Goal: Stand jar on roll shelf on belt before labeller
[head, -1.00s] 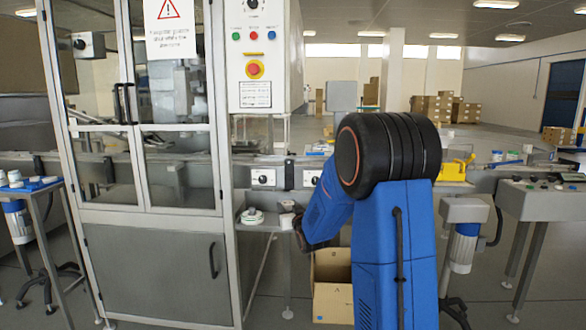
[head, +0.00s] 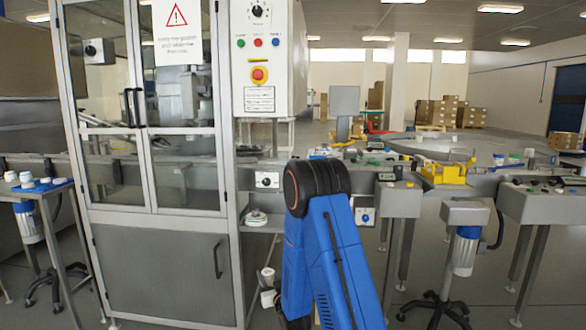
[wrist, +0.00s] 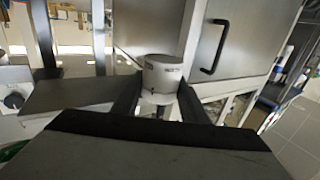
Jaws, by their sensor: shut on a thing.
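My gripper (wrist: 160,106) is shut on a pale, greyish-white jar (wrist: 162,76); its dark fingers lie on both sides of it. In the head view a small white object, probably the held jar (head: 268,298), shows low beside my blue arm; the fingers are mostly hidden there. The roll shelf (head: 268,228) is a small grey ledge at the cabinet's right side, with a white-and-green roll (head: 256,217) on it. The belt (head: 372,160) runs behind my arm; part of it is hidden. The labeller cannot be told for certain.
A tall glazed cabinet (head: 150,185) with a closed lower door stands left of my arm. A control box (head: 268,60) hangs above. A yellow fixture (head: 448,170) and a grey pedestal (head: 465,211) stand right. Open floor lies in front at the right.

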